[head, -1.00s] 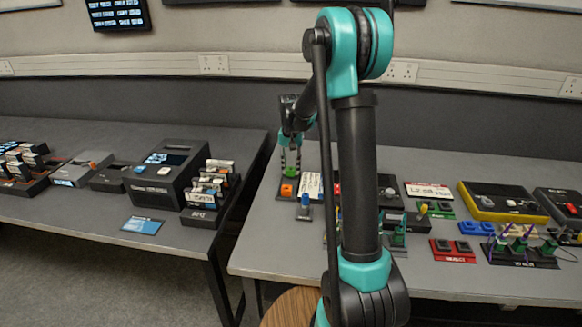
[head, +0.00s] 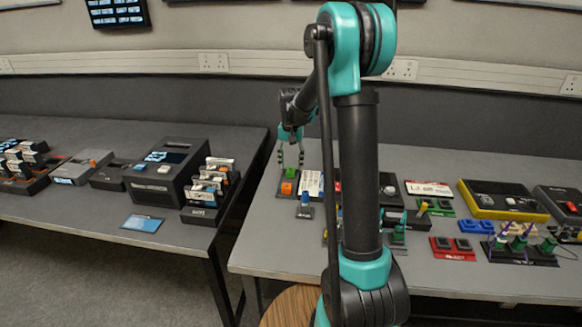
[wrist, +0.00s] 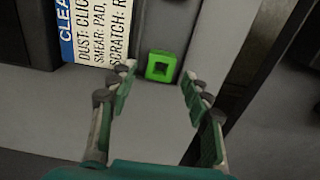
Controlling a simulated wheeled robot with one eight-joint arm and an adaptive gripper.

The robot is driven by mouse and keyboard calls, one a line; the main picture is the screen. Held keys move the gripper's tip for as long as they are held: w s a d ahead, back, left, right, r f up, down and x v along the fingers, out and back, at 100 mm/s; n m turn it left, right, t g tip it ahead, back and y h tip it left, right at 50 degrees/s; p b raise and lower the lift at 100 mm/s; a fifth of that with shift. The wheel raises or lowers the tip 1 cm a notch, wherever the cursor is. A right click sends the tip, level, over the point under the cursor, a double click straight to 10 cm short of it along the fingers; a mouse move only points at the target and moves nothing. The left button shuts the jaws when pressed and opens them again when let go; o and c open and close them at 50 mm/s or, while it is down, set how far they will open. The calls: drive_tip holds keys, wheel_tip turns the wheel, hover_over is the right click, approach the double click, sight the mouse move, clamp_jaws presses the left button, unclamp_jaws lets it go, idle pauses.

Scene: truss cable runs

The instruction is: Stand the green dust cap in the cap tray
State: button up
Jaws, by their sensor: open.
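The green dust cap (wrist: 162,66) is a small bright green square block with a dark square opening facing up in the wrist view. In the head view the green cap (head: 290,173) is just behind an orange block (head: 287,188), below my open, empty gripper (head: 291,163). I cannot tell which item is the cap tray; no tray wall shows around the green cap in the wrist view.
A printed card (wrist: 95,30) lies left of the cap. A blue-topped piece (head: 304,203) stands in front of the orange block. A red two-socket holder (head: 452,249) and a yellow box (head: 502,201) are farther right. My arm hides part of the table.

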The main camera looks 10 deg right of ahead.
wheel_tip(320, 180, up, 11)
drive_tip(key=shift+r, duration=0.15)
drive_tip(key=shift+s, duration=0.15)
